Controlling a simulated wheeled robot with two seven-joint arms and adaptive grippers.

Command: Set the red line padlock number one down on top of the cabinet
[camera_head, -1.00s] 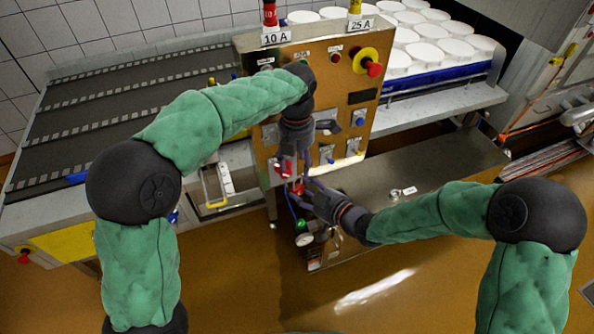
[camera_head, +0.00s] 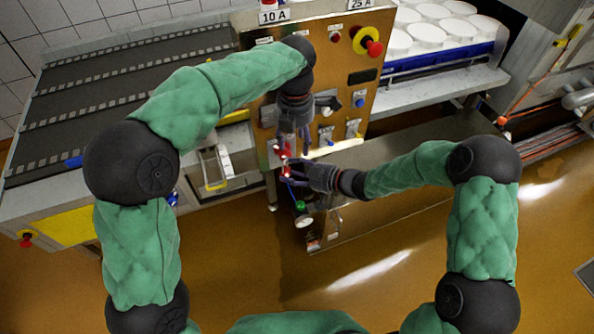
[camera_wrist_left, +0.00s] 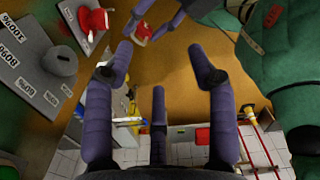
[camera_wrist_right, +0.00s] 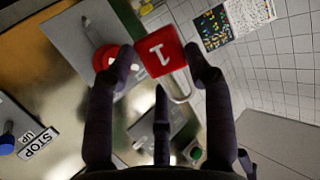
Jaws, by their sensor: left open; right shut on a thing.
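The red padlock (camera_wrist_right: 160,52), marked 1 and with a metal shackle, is between the fingers of my right gripper (camera_wrist_right: 158,68), which is shut on it. In the head view the padlock (camera_head: 286,171) is small, in front of the cabinet's lower front, at the fingertips of the right gripper (camera_head: 292,174). My left gripper (camera_head: 292,146) is open and empty just above it, near a red switch (camera_head: 281,151) on the cabinet (camera_head: 345,65). The left wrist view shows the padlock (camera_wrist_left: 140,33) beyond the open left fingers (camera_wrist_left: 163,62). The cabinet's top is mostly cut off by the upper picture edge.
A conveyor (camera_head: 130,95) lies left, white moulds (camera_head: 455,28) right. The floor (camera_head: 400,270) in front is clear.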

